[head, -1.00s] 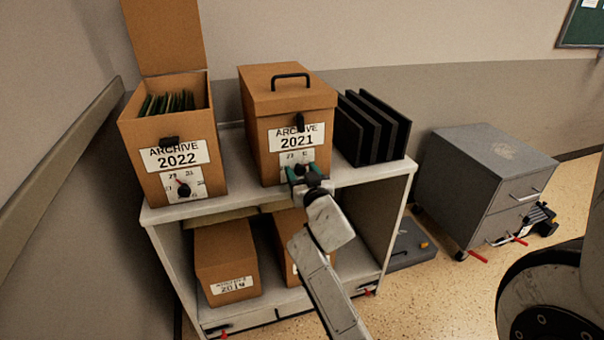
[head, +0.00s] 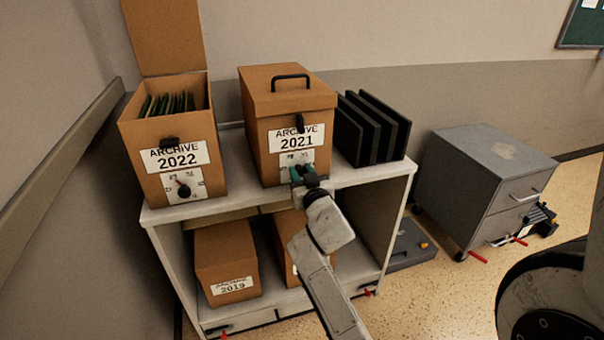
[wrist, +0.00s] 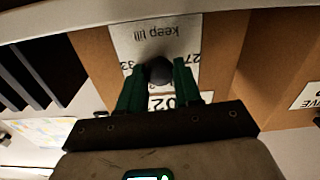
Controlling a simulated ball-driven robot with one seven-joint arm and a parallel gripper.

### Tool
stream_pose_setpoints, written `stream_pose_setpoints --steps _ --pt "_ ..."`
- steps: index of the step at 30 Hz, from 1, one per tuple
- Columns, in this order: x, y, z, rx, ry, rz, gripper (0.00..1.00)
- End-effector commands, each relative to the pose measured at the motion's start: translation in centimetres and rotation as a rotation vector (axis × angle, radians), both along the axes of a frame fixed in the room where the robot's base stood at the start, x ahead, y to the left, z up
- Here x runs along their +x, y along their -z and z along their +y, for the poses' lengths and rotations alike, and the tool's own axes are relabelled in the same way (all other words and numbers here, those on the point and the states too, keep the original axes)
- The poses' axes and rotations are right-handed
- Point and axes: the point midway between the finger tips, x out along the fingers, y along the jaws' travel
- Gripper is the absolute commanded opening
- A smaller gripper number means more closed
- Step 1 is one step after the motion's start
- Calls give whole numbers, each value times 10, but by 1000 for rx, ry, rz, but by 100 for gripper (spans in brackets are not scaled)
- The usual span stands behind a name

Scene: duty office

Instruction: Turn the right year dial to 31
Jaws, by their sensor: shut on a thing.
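The right year dial is a dark round knob (wrist: 158,70) on a pale plate (wrist: 155,34) on the front of the ARCHIVE 2021 box (head: 262,150). In the wrist view the plate reads "keep till" upside down, with numbers beside the knob, partly covered; I cannot read the setting. My gripper (head: 303,172) is shut on the knob, with one green finger on each side of it. In the head view my gripper hides the knob.
Both boxes stand on a white shelf unit (head: 200,210). Black folders (head: 372,128) stand right of the 2021 box. A 2019 box (head: 228,255) and another box sit on the lower shelf. A grey drawer cabinet (head: 475,190) stands on the floor to the right.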

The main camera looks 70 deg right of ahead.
Motion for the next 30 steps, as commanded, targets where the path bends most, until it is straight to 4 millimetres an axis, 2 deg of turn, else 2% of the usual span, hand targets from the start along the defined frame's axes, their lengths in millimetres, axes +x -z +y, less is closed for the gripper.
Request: stream_pose_setpoints --steps 30 --pt "2 1 2 -542 -2 634 3"
